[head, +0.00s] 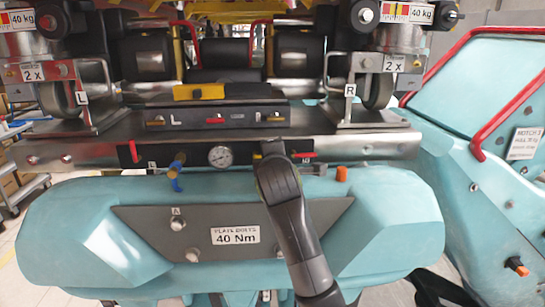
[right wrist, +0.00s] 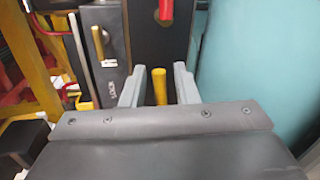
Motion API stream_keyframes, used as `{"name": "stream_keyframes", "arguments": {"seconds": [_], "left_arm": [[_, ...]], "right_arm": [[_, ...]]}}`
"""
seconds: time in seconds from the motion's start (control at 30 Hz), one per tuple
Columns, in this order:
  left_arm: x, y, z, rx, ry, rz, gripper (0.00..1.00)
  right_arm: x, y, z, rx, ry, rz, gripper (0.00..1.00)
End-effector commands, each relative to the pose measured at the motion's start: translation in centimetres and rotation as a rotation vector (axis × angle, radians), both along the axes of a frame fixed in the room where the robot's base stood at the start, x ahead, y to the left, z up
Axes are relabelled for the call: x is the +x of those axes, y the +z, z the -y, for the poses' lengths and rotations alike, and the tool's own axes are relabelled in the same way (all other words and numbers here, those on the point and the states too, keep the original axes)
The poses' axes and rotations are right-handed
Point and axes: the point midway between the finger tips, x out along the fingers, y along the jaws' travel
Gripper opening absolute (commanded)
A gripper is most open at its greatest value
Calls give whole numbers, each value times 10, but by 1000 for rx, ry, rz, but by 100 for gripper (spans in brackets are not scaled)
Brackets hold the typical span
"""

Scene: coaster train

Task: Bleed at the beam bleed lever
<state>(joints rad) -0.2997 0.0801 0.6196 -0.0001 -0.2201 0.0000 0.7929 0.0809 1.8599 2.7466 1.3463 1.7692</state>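In the right wrist view a short yellow lever (right wrist: 159,86) stands between the two grey fingers of my right gripper (right wrist: 159,88). The fingers are apart, with a gap on each side of the lever. In the head view my right arm comes up from the bottom, and its end (head: 271,150) covers part of the black panel (head: 255,155) on the beam. My left gripper is not in view.
On the panel are a red lever (head: 133,151), a round gauge (head: 220,156) and another red lever (head: 303,155). A yellow and blue valve (head: 177,171) hangs left of the gauge. The teal body (head: 390,225) lies below. The right wrist view shows another yellow lever (right wrist: 98,42).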

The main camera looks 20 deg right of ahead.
Motion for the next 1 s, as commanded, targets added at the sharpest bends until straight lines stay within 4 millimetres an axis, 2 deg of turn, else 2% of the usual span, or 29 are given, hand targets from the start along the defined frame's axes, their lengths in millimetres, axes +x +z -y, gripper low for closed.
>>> {"name": "stream_keyframes", "arguments": {"seconds": [0.33, 0.47, 0.67, 1.0], "left_arm": [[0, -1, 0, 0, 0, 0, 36], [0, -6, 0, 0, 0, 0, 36], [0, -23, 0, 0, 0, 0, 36], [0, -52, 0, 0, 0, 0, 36]], "right_arm": [[-1, 1, -1, -1, 0, 2, 33], [-9, 1, -4, 0, 0, 4, 33], [-40, 6, -14, 2, 3, 9, 33], [-112, 20, -37, 6, 5, 8, 33]]}}
